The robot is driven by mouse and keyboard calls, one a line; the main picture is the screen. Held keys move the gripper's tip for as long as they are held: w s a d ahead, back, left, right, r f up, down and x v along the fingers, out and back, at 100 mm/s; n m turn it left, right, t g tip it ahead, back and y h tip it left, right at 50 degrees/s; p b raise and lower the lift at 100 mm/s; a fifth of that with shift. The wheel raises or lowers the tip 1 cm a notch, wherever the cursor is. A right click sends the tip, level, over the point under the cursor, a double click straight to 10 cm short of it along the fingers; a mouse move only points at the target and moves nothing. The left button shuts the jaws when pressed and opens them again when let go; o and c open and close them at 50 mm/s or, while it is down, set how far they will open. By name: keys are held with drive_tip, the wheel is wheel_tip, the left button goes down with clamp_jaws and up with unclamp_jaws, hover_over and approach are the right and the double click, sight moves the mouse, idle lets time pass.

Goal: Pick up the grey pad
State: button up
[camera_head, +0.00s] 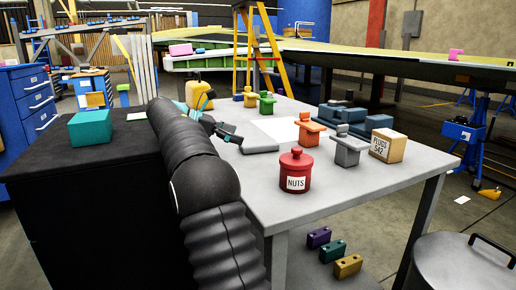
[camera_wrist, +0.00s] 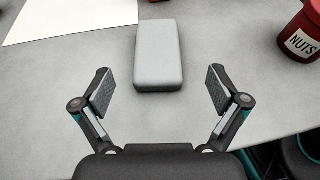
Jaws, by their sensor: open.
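The grey pad (camera_wrist: 159,55) is a light grey rounded block lying flat on the grey table, a little ahead of my gripper in the wrist view. In the head view the pad (camera_head: 262,143) lies near the table's left edge, just right of my gripper (camera_head: 229,133). My gripper (camera_wrist: 160,90) is open and empty. Its two fingers are spread wider than the pad, one on each side of its line, and the pad's near end lies between the fingertips in the picture. The height of the fingers above the table is hard to tell.
A white sheet (camera_wrist: 65,17) lies left of the pad. A red NUTS jar (camera_wrist: 303,35) stands to the right. An orange part (camera_head: 310,130), a grey part (camera_head: 347,150), a PLUGS box (camera_head: 387,146) and a blue block (camera_head: 350,121) stand farther along the table (camera_head: 240,190).

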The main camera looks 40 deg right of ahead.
sight(254, 142)
drive_tip(key=shift+w+f+b+x, duration=0.1)
drive_tip(key=shift+b+x, duration=0.4)
drive_tip(key=shift+x, duration=1.4)
drive_tip(key=shift+w+f+b+x, duration=0.15)
drive_tip(key=shift+b+x, duration=0.3)
drive_tip(key=shift+x, duration=1.5)
drive_tip(key=shift+a, duration=0.1)
drive_tip(key=c, duration=1.1)
